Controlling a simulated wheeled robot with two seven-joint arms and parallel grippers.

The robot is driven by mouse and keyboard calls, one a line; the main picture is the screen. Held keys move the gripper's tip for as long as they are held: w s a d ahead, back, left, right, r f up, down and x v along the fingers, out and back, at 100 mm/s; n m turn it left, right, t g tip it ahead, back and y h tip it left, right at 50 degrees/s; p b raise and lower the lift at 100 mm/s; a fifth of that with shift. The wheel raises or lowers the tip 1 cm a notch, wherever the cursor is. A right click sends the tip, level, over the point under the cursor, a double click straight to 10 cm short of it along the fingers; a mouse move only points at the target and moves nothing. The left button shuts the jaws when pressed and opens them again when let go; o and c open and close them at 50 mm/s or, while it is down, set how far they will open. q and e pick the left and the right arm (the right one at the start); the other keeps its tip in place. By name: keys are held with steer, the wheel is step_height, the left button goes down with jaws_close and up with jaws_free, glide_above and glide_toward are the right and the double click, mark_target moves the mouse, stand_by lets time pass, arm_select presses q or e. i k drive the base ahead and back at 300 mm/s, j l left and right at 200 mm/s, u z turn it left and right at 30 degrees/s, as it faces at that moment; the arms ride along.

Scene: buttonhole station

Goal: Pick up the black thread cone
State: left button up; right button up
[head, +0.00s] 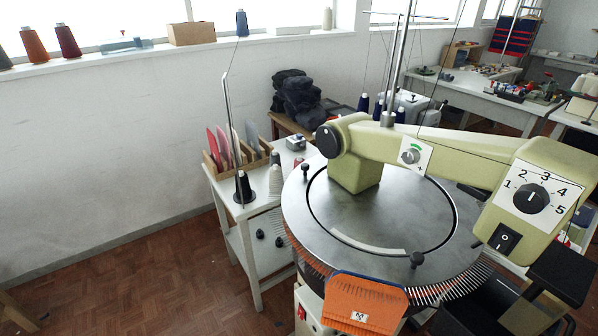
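A black thread cone (243,188) stands upright at the front left corner of the small white side table (228,190), at the foot of a thin upright metal rod. A pale grey cone (275,181) stands just right of it, apart from it. Two small dark objects, perhaps cones (260,234), sit on the table's lower shelf. Neither of my grippers shows in the head view, so nothing is seen touching the black cone.
A wooden rack of coloured cards (222,155) stands behind the cone. The big round machine (300,210) with its green arm (450,160) fills the right, with an orange knit piece (365,305) on its front rim.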

mark_target(245, 186)
steer(key=i+j+z, duration=0.35)
steer(key=j, duration=0.3)
steer(key=i+j+z, duration=0.15)
steer(key=j, duration=0.25)
steer(key=i+j+z, duration=0.15)
steer(key=j, duration=0.25)
steer(key=i+j+z, duration=0.2)
steer(key=j, duration=0.2)
steer(key=i+j+z, duration=0.15)
steer(key=j, duration=0.3)
steer(key=i+j+z, duration=0.15)
steer(key=j, duration=0.25)
steer(key=j+z, duration=0.2)
steer(key=j, duration=0.25)
